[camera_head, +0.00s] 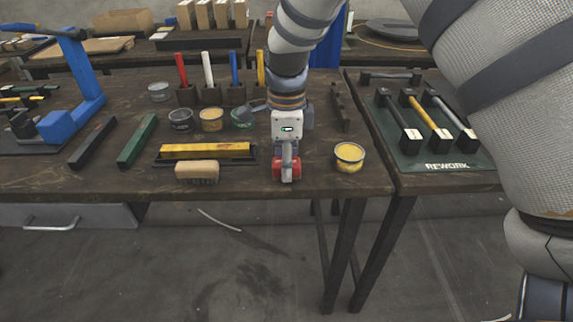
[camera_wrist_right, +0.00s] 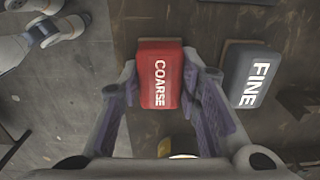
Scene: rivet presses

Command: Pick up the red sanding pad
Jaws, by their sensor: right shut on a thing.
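The red sanding pad, marked COARSE (camera_wrist_right: 160,78), sits between the two fingers of my right gripper (camera_wrist_right: 160,98) in the wrist view. The fingers are shut on its sides. In the head view the right gripper (camera_head: 287,171) points down near the front edge of the table, and the red pad (camera_head: 279,168) shows on both sides of the fingers. I cannot tell whether the pad touches the table. A grey pad marked FINE (camera_wrist_right: 252,75) lies beside it in the wrist view. My left gripper is not in view.
A tan brush (camera_head: 197,172) and a yellow bar in a dark holder (camera_head: 206,151) lie left of the gripper. A tin of yellow stuff (camera_head: 349,157) stands to its right. Several small tins and coloured sticks stand behind. A blue press (camera_head: 75,90) stands at the left.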

